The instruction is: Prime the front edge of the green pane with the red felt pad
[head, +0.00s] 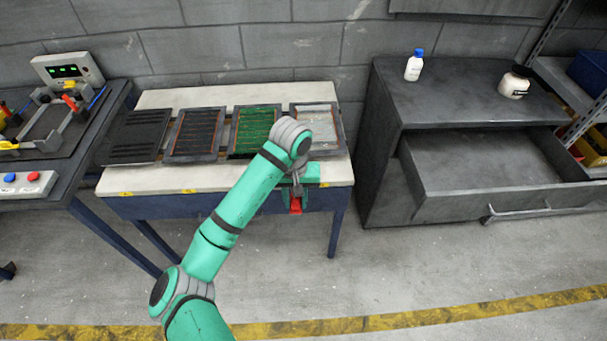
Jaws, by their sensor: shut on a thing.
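The green pane (258,127) lies in a dark frame on the pale table, third from the left in a row of panes. My arm covers its lower right part. My gripper (295,208) points down at the table's front edge, right of and in front of the green pane. It is shut on the red felt pad (296,204), a small red piece between the fingers. The pad appears apart from the green pane. I cannot tell whether it touches the table edge.
Two dark panes (195,134) lie left of the green one and a pale pane (318,124) lies right. A grey cabinet (385,150) with an open, empty-looking drawer (480,165) stands right, bearing a white bottle (414,68) and a jar (514,84). A bench with a fixture stands left.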

